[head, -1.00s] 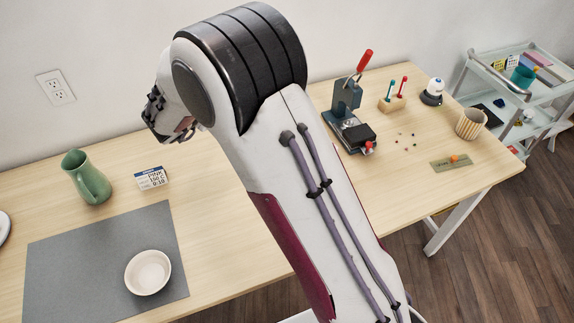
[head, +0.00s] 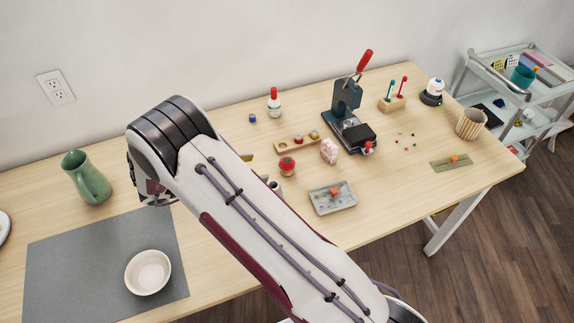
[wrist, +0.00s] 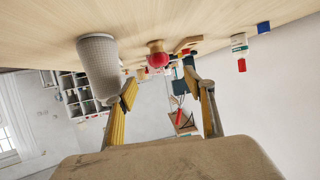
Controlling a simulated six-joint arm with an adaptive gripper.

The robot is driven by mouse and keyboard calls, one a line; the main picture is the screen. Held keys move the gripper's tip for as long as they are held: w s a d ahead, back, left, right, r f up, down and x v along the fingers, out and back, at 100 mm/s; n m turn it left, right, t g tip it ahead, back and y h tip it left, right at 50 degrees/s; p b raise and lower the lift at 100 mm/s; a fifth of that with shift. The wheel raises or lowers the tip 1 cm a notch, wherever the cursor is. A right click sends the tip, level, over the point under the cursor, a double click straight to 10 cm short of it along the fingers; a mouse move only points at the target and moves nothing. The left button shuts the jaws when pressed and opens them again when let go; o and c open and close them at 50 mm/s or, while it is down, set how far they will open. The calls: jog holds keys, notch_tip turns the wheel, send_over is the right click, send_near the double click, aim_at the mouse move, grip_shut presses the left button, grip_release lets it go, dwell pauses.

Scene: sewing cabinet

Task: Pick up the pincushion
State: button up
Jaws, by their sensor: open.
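The pincushion seems to be the small red, rounded thing on a tan base (head: 287,165), standing on the table right of my arm in the head view. In the wrist view, which shows the table at the top, its red top (wrist: 157,60) shows beyond the fingers, roughly between them and apart from them. My gripper (wrist: 165,92) is open and empty, with a yellow-padded finger on each side. In the head view my arm hides most of the gripper.
A pale textured cylinder (wrist: 98,62) stands close by the left finger in the wrist view. A wooden strip with small pieces (head: 297,143), a pink patterned object (head: 329,150), a grey tray (head: 345,208) and a blue press (head: 345,100) surround the pincushion.

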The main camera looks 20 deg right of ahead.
aim_at(281, 163)
jog(key=shift+s, duration=0.1)
dwell(0.3)
jog(key=shift+x, duration=3.45)
jog(key=shift+d, duration=0.1)
jog(key=shift+x, duration=2.45)
jog(key=shift+r, duration=0.1)
jog(key=c, duration=1.2)
